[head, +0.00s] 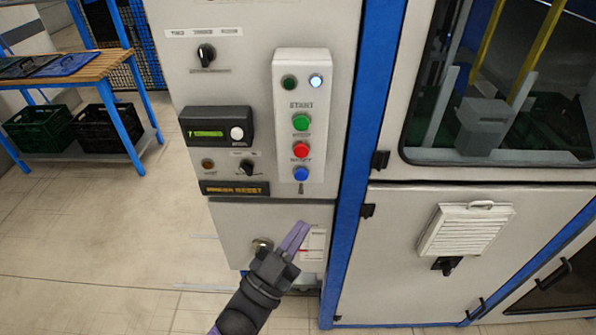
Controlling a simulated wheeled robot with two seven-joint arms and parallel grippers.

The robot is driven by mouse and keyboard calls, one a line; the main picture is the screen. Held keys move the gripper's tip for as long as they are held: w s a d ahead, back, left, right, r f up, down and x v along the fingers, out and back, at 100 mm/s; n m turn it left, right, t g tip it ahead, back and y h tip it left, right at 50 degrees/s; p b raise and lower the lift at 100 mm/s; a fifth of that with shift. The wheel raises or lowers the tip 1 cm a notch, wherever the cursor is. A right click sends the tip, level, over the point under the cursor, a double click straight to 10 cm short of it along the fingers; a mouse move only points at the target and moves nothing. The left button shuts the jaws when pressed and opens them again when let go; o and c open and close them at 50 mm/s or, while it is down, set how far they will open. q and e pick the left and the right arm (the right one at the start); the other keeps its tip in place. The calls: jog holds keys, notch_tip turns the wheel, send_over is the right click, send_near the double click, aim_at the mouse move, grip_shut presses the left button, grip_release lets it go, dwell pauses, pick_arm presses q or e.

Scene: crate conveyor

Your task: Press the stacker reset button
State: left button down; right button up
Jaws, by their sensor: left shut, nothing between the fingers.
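A pale control box (314,90) on the cabinet front carries a green button (301,122) under a START label, a red button (301,150) and a blue button (301,174). A blurred label just above the blue button seems to read RESET. To the left, a dark plate (234,188) with yellow letters ending in RESET sits below an amber button (208,165) and a black rotary switch (247,167). My left gripper (301,228) is shut and empty, its purple fingers pointing up below the blue button, apart from it in the picture. My right gripper is out of view.
A dark display unit (217,126) with a white knob sticks out at the left of the panel. A blue post (362,150) stands right of it, then a windowed machine. A table (75,65) with crates beneath stands at the far left. Floor is clear between.

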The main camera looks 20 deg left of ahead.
aim_at(301, 176)
pick_arm(q)
jog(key=w+a+b, duration=0.2)
jog(key=w+b, duration=0.2)
jog(key=w, duration=0.4)
jog(key=shift+w+a, duration=0.25)
dwell(1.0)
dwell(0.9)
jog(key=shift+w+a, duration=0.1)
jog(key=shift+w, duration=0.3)
